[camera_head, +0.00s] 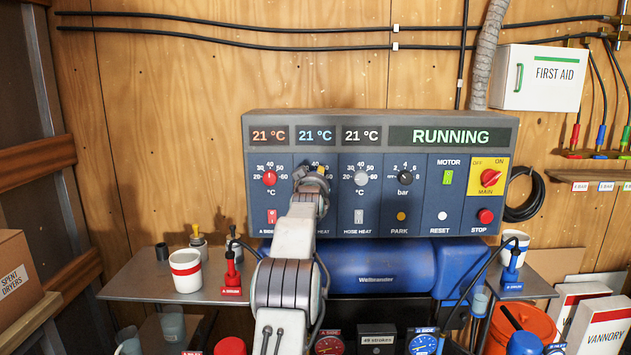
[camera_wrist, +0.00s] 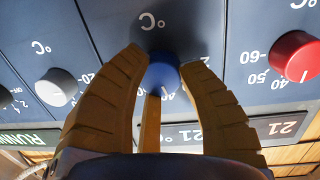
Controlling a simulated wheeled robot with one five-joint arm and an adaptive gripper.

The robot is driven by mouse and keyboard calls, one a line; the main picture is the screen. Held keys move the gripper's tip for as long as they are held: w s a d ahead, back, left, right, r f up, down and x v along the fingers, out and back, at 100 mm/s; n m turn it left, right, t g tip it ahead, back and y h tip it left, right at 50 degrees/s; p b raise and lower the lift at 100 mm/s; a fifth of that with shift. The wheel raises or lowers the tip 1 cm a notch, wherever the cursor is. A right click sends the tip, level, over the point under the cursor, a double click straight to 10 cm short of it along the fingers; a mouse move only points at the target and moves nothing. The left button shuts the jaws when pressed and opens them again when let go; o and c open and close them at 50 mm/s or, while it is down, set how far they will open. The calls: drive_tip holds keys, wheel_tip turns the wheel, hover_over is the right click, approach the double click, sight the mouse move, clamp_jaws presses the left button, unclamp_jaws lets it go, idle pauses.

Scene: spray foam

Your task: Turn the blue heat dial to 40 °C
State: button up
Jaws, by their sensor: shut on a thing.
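The blue heat dial (camera_wrist: 163,70) sits on the dark blue control panel (camera_head: 335,215), between the red dial (camera_head: 269,178) and the grey hose heat dial (camera_head: 361,178). In the head view my gripper (camera_head: 312,178) covers it and most of its scale. In the wrist view, which shows the panel upside down, my gripper (camera_wrist: 166,62) has its yellow-brown fingers around the dial and is shut on it.
The red and white displays also read 21 °C, and the status display (camera_head: 451,137) reads RUNNING. The red main switch (camera_head: 490,177) and stop button (camera_head: 485,215) are at the panel's right. A shelf (camera_head: 130,285) below holds a white cup (camera_head: 186,272).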

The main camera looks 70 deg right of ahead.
drive_tip(key=shift+w, duration=0.1)
idle(0.4)
drive_tip(key=o, duration=1.2)
drive_tip(key=shift+a, duration=0.15)
drive_tip(key=shift+v, duration=5.8)
drive_tip(key=shift+o, duration=0.2)
